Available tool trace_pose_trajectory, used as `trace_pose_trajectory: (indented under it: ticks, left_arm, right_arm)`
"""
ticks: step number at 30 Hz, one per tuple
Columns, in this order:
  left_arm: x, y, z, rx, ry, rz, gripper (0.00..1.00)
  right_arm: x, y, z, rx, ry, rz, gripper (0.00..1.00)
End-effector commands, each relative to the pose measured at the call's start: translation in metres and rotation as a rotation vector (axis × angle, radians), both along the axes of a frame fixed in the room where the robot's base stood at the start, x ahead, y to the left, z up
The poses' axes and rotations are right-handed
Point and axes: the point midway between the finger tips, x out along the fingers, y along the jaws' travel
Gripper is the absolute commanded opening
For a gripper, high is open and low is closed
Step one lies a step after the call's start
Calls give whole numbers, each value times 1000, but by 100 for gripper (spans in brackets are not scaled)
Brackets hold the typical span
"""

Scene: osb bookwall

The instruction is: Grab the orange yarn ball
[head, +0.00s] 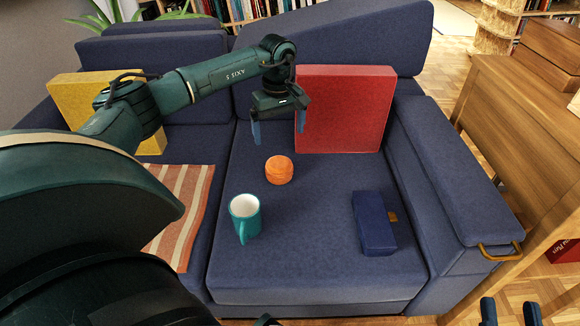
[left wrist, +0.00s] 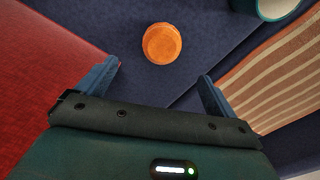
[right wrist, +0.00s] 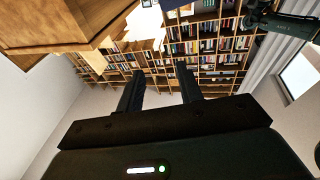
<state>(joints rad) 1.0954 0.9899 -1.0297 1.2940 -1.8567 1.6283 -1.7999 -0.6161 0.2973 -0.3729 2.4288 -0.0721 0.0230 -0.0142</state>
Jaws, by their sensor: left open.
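The orange yarn ball (head: 279,170) sits on the blue sofa seat (head: 320,240), behind the teal mug (head: 245,216). My left gripper (head: 278,130) is open and empty, above and behind the ball, in front of the sofa back. In the left wrist view the ball (left wrist: 161,43) lies beyond the gap between the two fingertips (left wrist: 160,70), not touched by them. My right gripper (head: 510,312) shows only by its fingertips at the lower right of the head view. In the right wrist view its fingers (right wrist: 158,80) are apart with nothing between them.
A red cushion (head: 345,108) stands right of my left gripper. A yellow cushion (head: 70,95) leans at the left. A striped blanket (head: 182,220) lies left of the mug. A dark blue case (head: 373,222) lies at the right. A wooden desk (head: 520,130) stands beside the armrest.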

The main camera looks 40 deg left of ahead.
Motion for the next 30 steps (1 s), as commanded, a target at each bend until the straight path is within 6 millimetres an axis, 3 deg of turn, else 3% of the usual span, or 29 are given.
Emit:
trace_pose_trajectory:
  ticks: [3,9,16,24,30]
  left_arm:
    - [-1,-1,-28,-1,4,-1,93]
    - [-1,-1,-63,-3,3,1,93]
    - [-1,-1,-78,-4,1,0,93]
    - [-3,1,-118,-5,1,0,93]
    - [-3,1,-125,-5,0,0,93]
  right_arm:
    - [0,1,-4,21,-4,11,36]
    - [2,3,2,43,-43,26,36]
    - [6,1,11,38,-107,29,36]
    - [12,-2,38,14,-328,37,36]
    - [11,-2,48,8,-383,38,36]
